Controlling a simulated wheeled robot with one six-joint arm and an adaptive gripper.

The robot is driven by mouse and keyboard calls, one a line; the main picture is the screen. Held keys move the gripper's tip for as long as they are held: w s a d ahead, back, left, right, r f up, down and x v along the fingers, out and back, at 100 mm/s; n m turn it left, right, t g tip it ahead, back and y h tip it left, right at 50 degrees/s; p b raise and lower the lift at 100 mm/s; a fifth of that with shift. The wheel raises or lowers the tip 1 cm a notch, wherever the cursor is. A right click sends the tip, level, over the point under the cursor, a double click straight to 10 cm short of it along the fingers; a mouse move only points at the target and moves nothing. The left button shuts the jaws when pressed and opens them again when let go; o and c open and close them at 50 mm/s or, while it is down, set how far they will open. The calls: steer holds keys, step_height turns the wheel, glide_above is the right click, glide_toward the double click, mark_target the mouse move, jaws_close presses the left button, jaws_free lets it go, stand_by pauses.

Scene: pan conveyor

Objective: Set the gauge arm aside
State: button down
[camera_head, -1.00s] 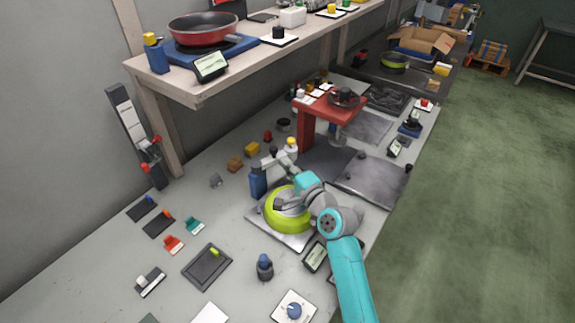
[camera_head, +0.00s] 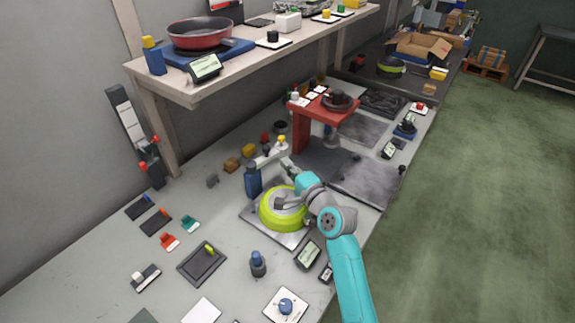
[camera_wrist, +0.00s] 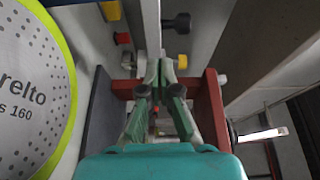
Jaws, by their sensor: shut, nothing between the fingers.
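The gauge arm is a pale grey bar (camera_head: 268,157) on a blue post (camera_head: 253,181), standing at the far left corner of the plate with the lime-green pan (camera_head: 264,211). The bar reaches right, toward the red press. My gripper (camera_head: 288,163) is just beside the bar's free end; I cannot tell whether they touch. In the wrist view my gripper (camera_wrist: 160,68) is shut and empty, its green fingertips together. A pale bar (camera_wrist: 151,25) runs up from behind the fingertips. The pan (camera_wrist: 35,100) fills the left edge there.
A red press stand (camera_head: 304,125) stands behind my gripper, close to it. Small yellow, brown and red blocks lie along the wall side. A shelf (camera_head: 215,85) overhangs the bench. Dark plates lie to the right, and a blue knob (camera_head: 258,263) stands in front.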

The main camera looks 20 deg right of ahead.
steer(key=d+v, duration=0.2)
steer(key=v, duration=0.8)
steer(key=shift+d, duration=0.1)
